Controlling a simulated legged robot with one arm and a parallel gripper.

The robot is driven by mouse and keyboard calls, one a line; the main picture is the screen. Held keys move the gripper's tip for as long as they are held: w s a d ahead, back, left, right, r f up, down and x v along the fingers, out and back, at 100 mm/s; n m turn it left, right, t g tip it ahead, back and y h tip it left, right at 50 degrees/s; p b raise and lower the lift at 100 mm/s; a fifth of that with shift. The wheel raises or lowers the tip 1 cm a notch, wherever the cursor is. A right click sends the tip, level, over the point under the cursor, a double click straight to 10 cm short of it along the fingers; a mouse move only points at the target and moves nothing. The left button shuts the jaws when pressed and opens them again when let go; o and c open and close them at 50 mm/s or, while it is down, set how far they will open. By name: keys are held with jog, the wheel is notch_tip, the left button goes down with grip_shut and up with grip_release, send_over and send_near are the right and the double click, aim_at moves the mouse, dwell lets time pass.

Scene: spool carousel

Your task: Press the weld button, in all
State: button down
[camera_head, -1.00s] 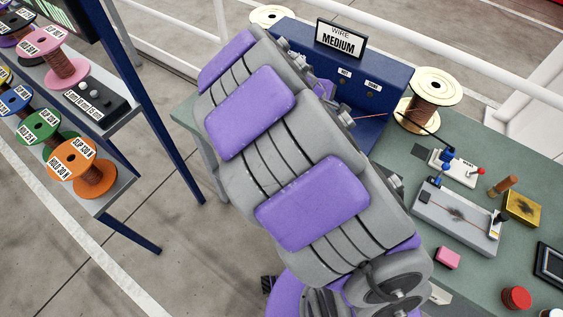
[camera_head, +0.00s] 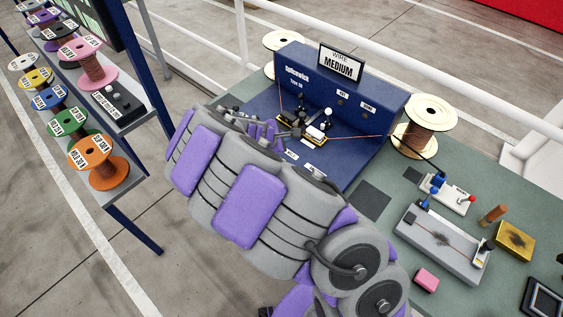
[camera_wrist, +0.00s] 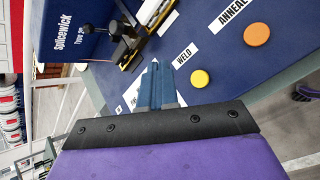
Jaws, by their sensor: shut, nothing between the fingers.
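The blue splicing machine (camera_head: 345,95) marked "Splicewick" stands on the green bench. In the wrist view, a yellow button (camera_wrist: 200,78) sits beside the "WELD" label (camera_wrist: 183,60) on its blue deck. An orange button (camera_wrist: 257,35) sits by the "ANNEAL" label (camera_wrist: 232,11). My gripper (camera_wrist: 156,72) is shut and empty, its blue fingers over the deck, left of the yellow button and apart from it in the picture. The fingers partly cover another label (camera_wrist: 132,95). In the head view my arm hides the buttons.
Wire runs from the spool (camera_head: 428,118) to the dark clamps (camera_head: 316,134) on the deck, near my fingers. A grey fixture (camera_head: 440,243), a pink block (camera_head: 427,279) and a yellow block (camera_head: 514,240) lie on the bench at right. A spool rack (camera_head: 120,118) stands at left.

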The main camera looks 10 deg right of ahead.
jog(key=f+b, duration=0.1)
jog(key=a+f+b, duration=0.1)
jog(key=f, duration=0.1)
jog(key=a+f+b, duration=0.1)
jog(key=f+b, duration=0.1)
jog(key=shift+a, duration=0.25)
jog(key=f, duration=0.1)
jog(key=d+f+b, duration=0.2)
jog(key=shift+d+f, duration=0.25)
jog(key=shift+f, duration=0.15)
jog(key=shift+a, duration=1.1)
jog(key=shift+d, duration=0.9)
jog(key=shift+a, duration=0.75)
jog(key=shift+d, duration=0.6)
